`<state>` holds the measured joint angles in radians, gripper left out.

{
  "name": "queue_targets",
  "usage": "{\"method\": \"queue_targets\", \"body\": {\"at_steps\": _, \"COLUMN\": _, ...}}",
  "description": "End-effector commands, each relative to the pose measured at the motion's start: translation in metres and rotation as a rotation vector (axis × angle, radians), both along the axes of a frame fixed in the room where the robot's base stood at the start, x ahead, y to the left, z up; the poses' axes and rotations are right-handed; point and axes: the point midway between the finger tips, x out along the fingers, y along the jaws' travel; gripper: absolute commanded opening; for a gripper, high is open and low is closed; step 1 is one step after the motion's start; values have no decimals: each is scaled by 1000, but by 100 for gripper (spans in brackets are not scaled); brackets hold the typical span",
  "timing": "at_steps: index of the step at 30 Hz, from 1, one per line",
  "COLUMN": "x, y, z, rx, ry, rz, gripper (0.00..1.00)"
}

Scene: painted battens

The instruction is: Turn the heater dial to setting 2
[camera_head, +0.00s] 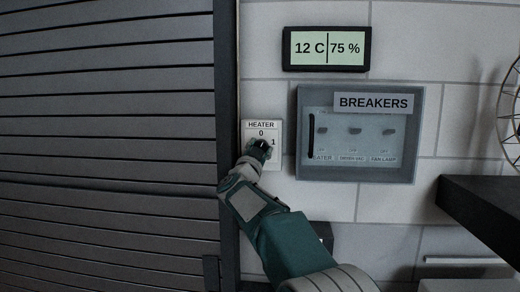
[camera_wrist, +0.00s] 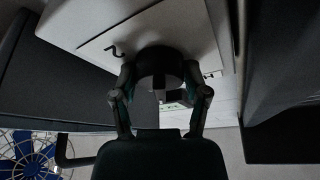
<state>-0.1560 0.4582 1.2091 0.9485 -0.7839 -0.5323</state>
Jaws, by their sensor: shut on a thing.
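The heater plate (camera_head: 274,128) is a white panel on the wall, labelled HEATER, with marks 0 and 1 showing. My gripper (camera_head: 260,148) covers the lower left of the plate, so the dial and any other marks are mostly hidden in the head view. In the wrist view the dial (camera_wrist: 160,62) is a dark round knob standing out from the pale heater plate (camera_wrist: 105,38). My gripper (camera_wrist: 160,88) has one finger on each side of the dial and is shut on it. I cannot tell which setting the dial points to.
A grey breaker box (camera_head: 418,150) with several switches is right of the heater plate. A display (camera_head: 326,48) above reads 12 C and 75 %. A dark slatted shutter (camera_head: 110,130) fills the left. A dark shelf (camera_head: 485,205) and a fan (camera_head: 512,110) are at the right.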

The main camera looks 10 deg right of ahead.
Motion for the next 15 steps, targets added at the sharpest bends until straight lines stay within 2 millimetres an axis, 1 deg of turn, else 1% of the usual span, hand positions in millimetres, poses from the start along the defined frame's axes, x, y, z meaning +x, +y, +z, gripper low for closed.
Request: {"method": "queue_targets", "body": {"at_steps": 15, "x": 1, "y": 1, "z": -1, "rx": 467, "ry": -151, "rz": 4, "gripper": 12}}
